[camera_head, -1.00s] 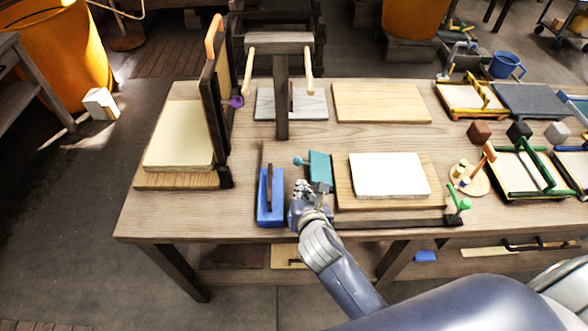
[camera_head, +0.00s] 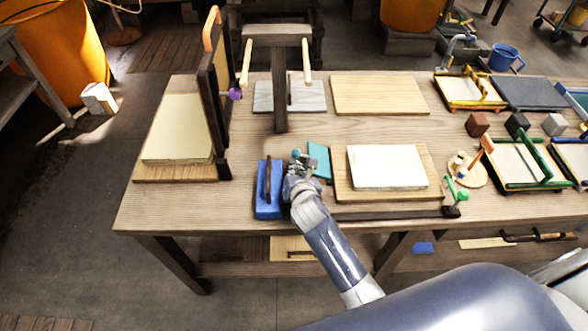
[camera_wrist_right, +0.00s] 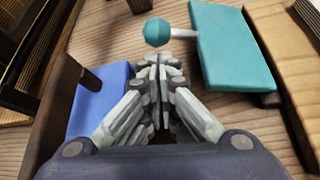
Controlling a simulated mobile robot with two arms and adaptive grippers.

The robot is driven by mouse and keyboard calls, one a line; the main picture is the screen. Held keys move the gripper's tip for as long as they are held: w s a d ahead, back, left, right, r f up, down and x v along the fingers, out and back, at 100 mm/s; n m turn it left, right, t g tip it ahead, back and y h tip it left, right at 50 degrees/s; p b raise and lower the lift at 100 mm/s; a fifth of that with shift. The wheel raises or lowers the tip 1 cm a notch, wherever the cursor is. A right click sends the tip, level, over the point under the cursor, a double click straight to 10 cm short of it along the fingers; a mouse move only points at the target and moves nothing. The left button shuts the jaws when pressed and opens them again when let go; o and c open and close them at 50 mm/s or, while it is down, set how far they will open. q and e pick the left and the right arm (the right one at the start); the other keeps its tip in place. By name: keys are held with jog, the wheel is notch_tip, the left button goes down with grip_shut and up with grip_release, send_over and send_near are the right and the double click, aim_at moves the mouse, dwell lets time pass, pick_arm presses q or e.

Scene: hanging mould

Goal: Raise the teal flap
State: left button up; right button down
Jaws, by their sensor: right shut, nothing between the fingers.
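The teal flap (camera_head: 319,159) is a small plate left of the framed white sheet. In the right wrist view the flap (camera_wrist_right: 233,46) looks low and close to the table; its exact tilt is hard to tell. A pale stem joins its left edge to a teal knob (camera_wrist_right: 157,31). My right gripper (camera_head: 298,166) is shut and empty beside the flap's left edge. In the wrist view its fingertips (camera_wrist_right: 158,66) are just below the knob and stem; I cannot tell whether they touch. My left gripper is not in view.
A blue block with a dark upright bar (camera_head: 268,197) stands close left of my right gripper. A wooden board with a white sheet (camera_head: 388,167) lies right of the flap. A post with pegs (camera_head: 280,90) rises behind. A green-knobbed lever (camera_head: 462,196) is at the front right.

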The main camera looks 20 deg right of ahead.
jog(key=shift+w+f, duration=0.2)
jog(key=shift+w, duration=0.15)
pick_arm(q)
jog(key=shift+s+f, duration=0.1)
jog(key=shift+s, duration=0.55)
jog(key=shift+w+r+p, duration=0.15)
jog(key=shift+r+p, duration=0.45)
pick_arm(e)
jog(key=shift+d+r, duration=0.15)
jog(key=shift+r, duration=0.2)
